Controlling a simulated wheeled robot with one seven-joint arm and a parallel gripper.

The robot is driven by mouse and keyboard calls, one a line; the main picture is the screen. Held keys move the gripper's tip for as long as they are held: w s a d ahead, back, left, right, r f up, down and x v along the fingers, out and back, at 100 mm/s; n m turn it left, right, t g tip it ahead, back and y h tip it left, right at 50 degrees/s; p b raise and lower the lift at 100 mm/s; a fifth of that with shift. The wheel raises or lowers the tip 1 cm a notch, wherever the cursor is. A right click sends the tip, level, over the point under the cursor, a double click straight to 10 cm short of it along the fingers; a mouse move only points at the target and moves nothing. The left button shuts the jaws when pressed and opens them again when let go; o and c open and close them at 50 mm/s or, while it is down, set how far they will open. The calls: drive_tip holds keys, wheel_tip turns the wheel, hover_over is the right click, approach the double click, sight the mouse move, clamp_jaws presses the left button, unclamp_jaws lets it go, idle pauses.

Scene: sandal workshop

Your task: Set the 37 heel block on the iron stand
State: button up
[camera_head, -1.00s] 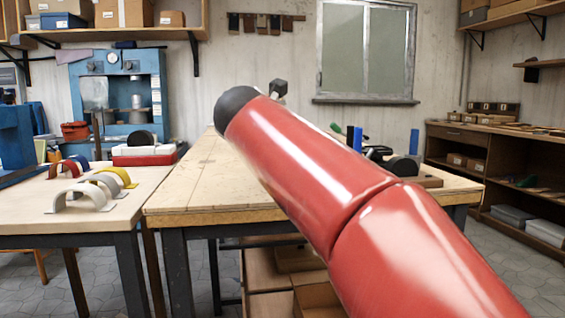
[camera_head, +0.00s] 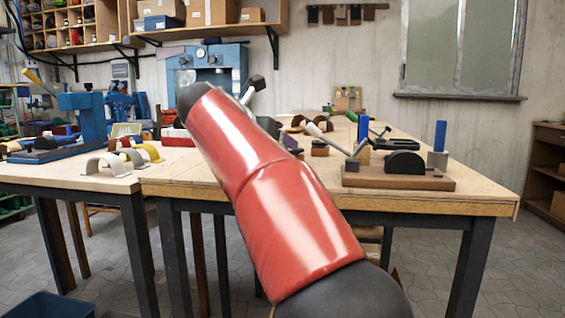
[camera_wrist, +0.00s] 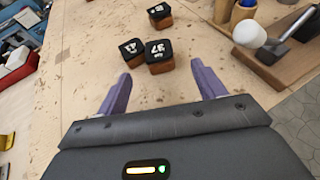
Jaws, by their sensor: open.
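The 37 heel block (camera_wrist: 158,57), brown with a black top and white number, sits on the wooden bench in the wrist view. My gripper (camera_wrist: 163,87) is open and empty, its two purple fingers spread on the near side of that block. The 43 heel block (camera_wrist: 131,49) stands close at its left. A third black-topped block (camera_wrist: 159,12) stands farther back. I cannot clearly pick out the iron stand; a black half-round piece (camera_head: 405,163) stands on a wooden board at the bench's right.
The bench (camera_head: 470,194) ends at the right. Grey and yellow arches (camera_head: 108,163) lie on the left table. Bare bench lies around the blocks.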

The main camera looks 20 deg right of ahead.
drive_tip(key=x, duration=0.7)
drive_tip(key=shift+w+d+b, duration=0.1)
drive_tip(key=shift+w+b, duration=0.05)
drive_tip(key=shift+b, duration=0.15)
drive_tip(key=shift+c, duration=0.3)
drive_tip(key=c, duration=1.1)
drive_tip(key=shift+r, duration=0.1)
